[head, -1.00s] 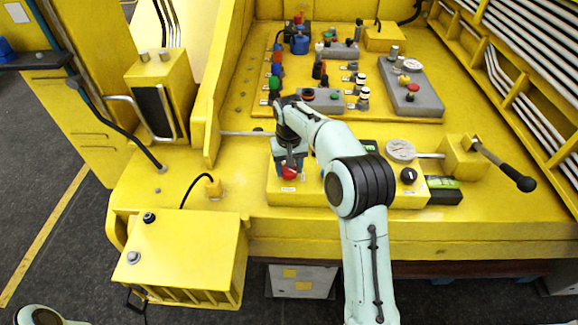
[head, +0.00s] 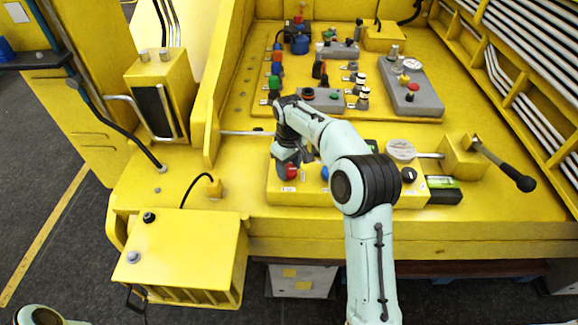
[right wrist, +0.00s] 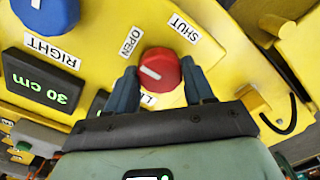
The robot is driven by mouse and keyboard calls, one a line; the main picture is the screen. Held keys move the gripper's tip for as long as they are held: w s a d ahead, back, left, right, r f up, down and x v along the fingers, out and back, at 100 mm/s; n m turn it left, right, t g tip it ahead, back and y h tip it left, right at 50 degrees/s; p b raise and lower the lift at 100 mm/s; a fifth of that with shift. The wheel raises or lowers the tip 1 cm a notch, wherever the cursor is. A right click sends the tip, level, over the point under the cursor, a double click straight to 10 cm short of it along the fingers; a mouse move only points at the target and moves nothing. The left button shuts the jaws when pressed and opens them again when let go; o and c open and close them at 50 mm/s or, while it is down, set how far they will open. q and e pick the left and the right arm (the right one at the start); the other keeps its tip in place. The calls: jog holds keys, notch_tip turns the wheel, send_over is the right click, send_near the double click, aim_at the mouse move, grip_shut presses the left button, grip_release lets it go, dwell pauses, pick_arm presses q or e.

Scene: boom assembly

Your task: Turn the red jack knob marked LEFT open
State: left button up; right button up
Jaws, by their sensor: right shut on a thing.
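The red knob (head: 291,173) sits on the yellow panel (head: 330,197) near the table's front. In the right wrist view the knob (right wrist: 160,72) shows a white line on its left part, on the side of the OPEN label (right wrist: 130,42). The SHUT label (right wrist: 184,27) is to the upper right. A lower label, partly covered by the gripper, shows only its first letter, L. My right gripper (right wrist: 161,82) is shut on the red knob, one blue finger on each side. My left gripper is out of view.
A blue knob (right wrist: 45,15) marked RIGHT stands beside the red one, with a 30 cm display (right wrist: 45,82) near it. A black-handled lever (head: 505,170) is at the right. A yellow box (head: 185,245) stands at the front left.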

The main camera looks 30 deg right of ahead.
aim_at(289, 169)
dwell(0.3)
jog(key=o, duration=1)
jog(key=shift+o, duration=0.2)
jog(key=shift+r, duration=0.1)
notch_tip(289, 169, up, 13)
